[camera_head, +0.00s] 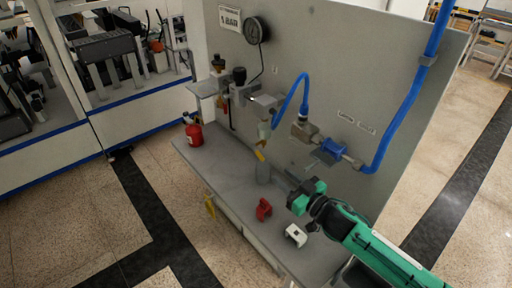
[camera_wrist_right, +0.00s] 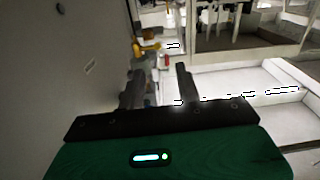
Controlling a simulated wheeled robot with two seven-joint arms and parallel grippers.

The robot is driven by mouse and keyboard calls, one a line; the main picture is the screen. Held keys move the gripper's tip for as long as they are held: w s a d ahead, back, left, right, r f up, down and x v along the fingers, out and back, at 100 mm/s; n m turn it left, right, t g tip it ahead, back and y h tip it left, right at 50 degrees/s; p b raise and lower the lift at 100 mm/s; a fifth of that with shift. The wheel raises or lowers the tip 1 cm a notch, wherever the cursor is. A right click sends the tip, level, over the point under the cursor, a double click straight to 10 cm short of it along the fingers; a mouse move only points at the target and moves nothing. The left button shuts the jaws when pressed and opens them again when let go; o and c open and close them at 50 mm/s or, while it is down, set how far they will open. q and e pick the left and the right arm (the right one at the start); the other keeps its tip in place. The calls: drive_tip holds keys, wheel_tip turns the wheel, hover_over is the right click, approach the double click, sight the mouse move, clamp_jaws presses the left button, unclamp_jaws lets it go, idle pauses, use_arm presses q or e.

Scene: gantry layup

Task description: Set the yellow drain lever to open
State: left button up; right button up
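The yellow drain lever (camera_head: 260,155) shows small, below the regulator and filter fittings on the grey panel, above the bench shelf. In the right wrist view a yellow part (camera_wrist_right: 148,47), probably the lever, lies ahead beyond the fingers. Its exact setting is too small to tell. My right gripper (camera_head: 290,184) comes in from the lower right, to the right of the lever and apart from it. In the wrist view the two dark fingers of my right gripper (camera_wrist_right: 160,72) stand apart with nothing between them. My left gripper is not in view.
The grey panel (camera_head: 400,110) stands close behind, with a gauge (camera_head: 256,30), blue hose (camera_head: 289,100) and blue valve (camera_head: 333,148). On the shelf are a red canister (camera_head: 194,133), a red part (camera_head: 263,209) and a white block (camera_head: 296,235). Floor in front is clear.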

sight(257, 154)
drive_tip(key=shift+m, duration=0.3)
drive_tip(key=p+x, duration=0.4)
drive_tip(key=x, duration=1)
drive_tip(key=shift+d, duration=0.2)
drive_tip(key=shift+f, duration=0.1)
clamp_jaws()
